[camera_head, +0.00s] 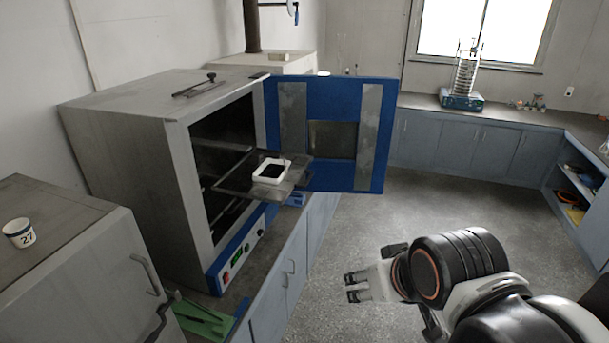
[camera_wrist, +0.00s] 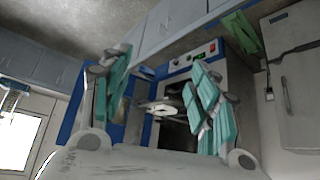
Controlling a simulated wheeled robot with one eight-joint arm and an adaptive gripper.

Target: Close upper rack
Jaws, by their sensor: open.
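The oven (camera_head: 125,125) is a grey box on the counter at the left in the head view. Its blue-framed door (camera_head: 340,98) stands open to the right. A dark upper rack (camera_head: 236,180) is pulled out of the oven opening and carries a white square frame-like dish (camera_head: 270,174). The interior is dark, so any lower rack is hard to make out. My gripper (camera_head: 350,286) is open and empty, over the floor to the right of and nearer than the rack, clearly apart from it. In the tilted wrist view, the oven front shows between my fingers (camera_wrist: 160,62).
A cabinet (camera_head: 80,270) with a numbered cup (camera_head: 19,233) stands at the near left. A green object (camera_head: 203,319) lies on the counter before the oven. A sieve shaker (camera_head: 463,85) stands on the back counter. The floor between is clear.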

